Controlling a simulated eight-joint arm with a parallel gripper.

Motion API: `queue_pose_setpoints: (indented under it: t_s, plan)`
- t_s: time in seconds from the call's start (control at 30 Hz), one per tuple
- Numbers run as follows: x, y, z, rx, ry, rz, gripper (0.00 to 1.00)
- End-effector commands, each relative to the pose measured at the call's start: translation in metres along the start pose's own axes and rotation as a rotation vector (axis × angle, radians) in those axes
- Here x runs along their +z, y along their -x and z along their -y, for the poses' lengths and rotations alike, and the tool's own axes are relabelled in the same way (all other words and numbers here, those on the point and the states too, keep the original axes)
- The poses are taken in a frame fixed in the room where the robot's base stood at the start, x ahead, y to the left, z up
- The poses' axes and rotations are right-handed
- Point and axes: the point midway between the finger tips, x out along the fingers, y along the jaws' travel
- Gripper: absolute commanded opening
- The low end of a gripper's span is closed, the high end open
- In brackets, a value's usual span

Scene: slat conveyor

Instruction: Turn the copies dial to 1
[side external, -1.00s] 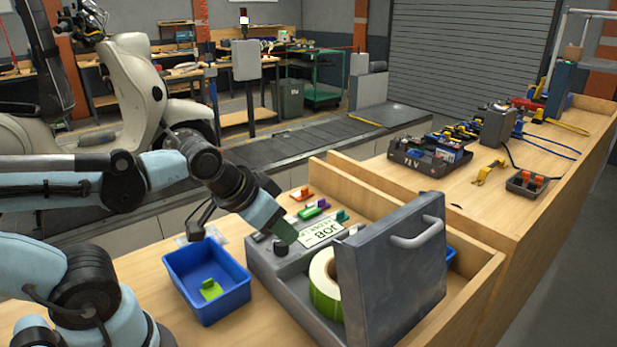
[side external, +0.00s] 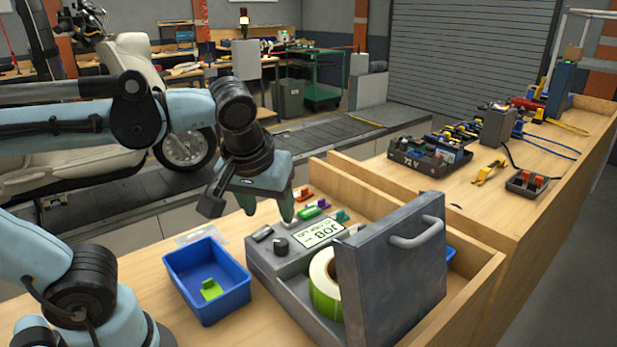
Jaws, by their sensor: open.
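The grey label printer (side external: 262,258) stands on the wooden bench with its lid (side external: 392,268) raised. A dark round dial (side external: 281,246) sits on its top panel, left of a white label card (side external: 318,232) reading JOB. The dial's setting is too small to read. A roll of labels with a green side (side external: 325,284) sits inside the open printer. My gripper (side external: 268,212) is open and empty, pointing down above the printer's back edge, higher than the dial and apart from it.
A blue bin (side external: 207,283) with a green piece (side external: 211,290) stands left of the printer. Small coloured clips (side external: 310,211) lie behind the card. The raised lid blocks the right side. A dark crate (side external: 430,158) stands on the farther bench.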

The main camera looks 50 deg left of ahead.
Motion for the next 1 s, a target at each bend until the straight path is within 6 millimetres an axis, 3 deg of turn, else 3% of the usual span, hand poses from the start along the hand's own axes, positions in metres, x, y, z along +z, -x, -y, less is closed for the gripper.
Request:
queue_pose_setpoints:
  t_s: [0.6, 1.0]
  plan:
    - [0.0, -0.075, 0.0, 0.002, 0.0, -0.001, 0.58]
    - [0.0, -0.106, 0.0, 0.003, -0.001, 0.0, 0.58]
